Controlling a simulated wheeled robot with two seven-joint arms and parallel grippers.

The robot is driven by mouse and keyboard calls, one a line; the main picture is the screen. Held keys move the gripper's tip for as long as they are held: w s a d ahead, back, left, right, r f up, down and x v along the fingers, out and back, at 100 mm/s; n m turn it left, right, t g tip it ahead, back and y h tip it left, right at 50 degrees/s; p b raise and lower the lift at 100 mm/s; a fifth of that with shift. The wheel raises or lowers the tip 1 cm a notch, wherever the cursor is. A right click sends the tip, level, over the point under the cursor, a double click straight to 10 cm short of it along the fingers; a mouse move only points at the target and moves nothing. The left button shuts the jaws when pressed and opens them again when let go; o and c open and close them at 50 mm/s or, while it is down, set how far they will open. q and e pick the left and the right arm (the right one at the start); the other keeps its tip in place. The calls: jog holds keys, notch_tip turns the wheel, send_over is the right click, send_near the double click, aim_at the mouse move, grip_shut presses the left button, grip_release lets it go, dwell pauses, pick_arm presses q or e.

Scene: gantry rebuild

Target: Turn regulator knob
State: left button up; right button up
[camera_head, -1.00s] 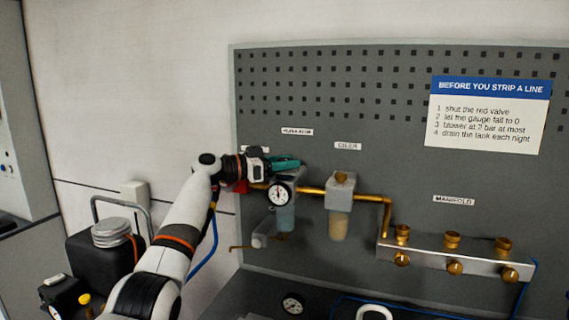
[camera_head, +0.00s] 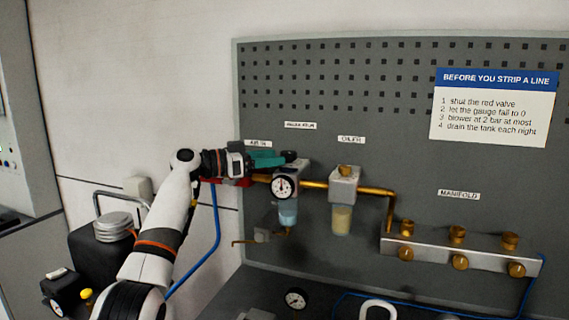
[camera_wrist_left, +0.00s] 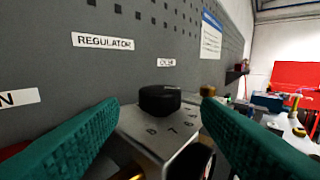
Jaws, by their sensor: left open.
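The regulator knob (camera_wrist_left: 160,99) is a black round cap on top of the regulator's silver block (camera_wrist_left: 165,134), which has number marks on its top. In the head view, the regulator block (camera_head: 291,167) is on the grey pegboard with a round gauge (camera_head: 283,187) on its front. My left gripper (camera_head: 284,157) is at the regulator's top from the left. In the left wrist view its two green fingers (camera_wrist_left: 160,120) are apart, one on each side of the knob, with clear space between; contact is not visible. The knob is partly hidden by the fingers in the head view. My right gripper is not in view.
A brass pipe (camera_head: 315,185) links the regulator to the oiler (camera_head: 344,187). A manifold (camera_head: 460,254) with brass fittings is at lower right. A red part (camera_head: 232,182) sits below my left gripper. A black tank (camera_head: 97,250) stands at lower left, and a blue hose (camera_head: 214,235) hangs beside my arm.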

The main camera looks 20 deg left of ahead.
pick_arm(q)
jog(key=b+v, duration=0.1)
jog(key=v, duration=0.5)
jog(key=shift+s+a+b, duration=0.25)
jog(key=shift+a+b, duration=0.05)
